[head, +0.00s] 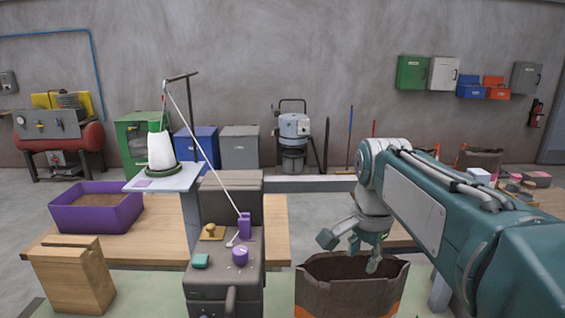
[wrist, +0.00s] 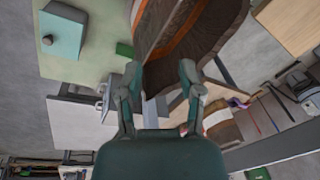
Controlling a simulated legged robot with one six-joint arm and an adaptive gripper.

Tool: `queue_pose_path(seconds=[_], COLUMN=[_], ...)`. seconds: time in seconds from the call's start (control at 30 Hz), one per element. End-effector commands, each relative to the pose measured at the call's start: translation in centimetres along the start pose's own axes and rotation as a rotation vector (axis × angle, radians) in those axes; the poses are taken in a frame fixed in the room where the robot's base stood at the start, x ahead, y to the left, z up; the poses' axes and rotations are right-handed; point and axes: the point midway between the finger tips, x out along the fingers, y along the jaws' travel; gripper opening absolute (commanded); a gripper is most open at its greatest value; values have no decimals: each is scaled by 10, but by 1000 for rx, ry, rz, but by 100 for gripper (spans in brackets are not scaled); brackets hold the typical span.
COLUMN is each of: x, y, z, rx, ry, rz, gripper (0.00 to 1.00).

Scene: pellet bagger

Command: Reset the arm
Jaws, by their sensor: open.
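My gripper (head: 366,254) hangs at the end of my arm, right of centre in the head view, with its fingers pointing down. It is above the open top of a brown paper bag (head: 340,301) with an orange patch. In the wrist view my gripper (wrist: 160,75) has its two fingers spread apart with nothing between them. The bag's open mouth (wrist: 196,50) shows just beyond the fingertips there. Whether the fingertips are inside the rim is hard to tell.
A grey bagging machine (head: 222,283) with a purple knob (head: 240,255) stands left of the bag. A purple bin (head: 97,210) sits on the wooden table at left, behind a wooden box (head: 72,280).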

Motion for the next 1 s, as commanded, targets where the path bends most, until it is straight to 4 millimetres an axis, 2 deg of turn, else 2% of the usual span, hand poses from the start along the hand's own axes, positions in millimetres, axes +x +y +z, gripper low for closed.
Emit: queue_pose_path(seconds=[0.03,0.27,0.53,0.7,1.0], x=[-2,6,36,52,54], y=[14,70,130,148,151], z=[9,44,82,94,95], rx=[-70,-431,-833,-972,-997], ry=[15,104,240,293,301], rz=[-23,-106,-161,-167,-166], gripper=[49,49,49,49,49])
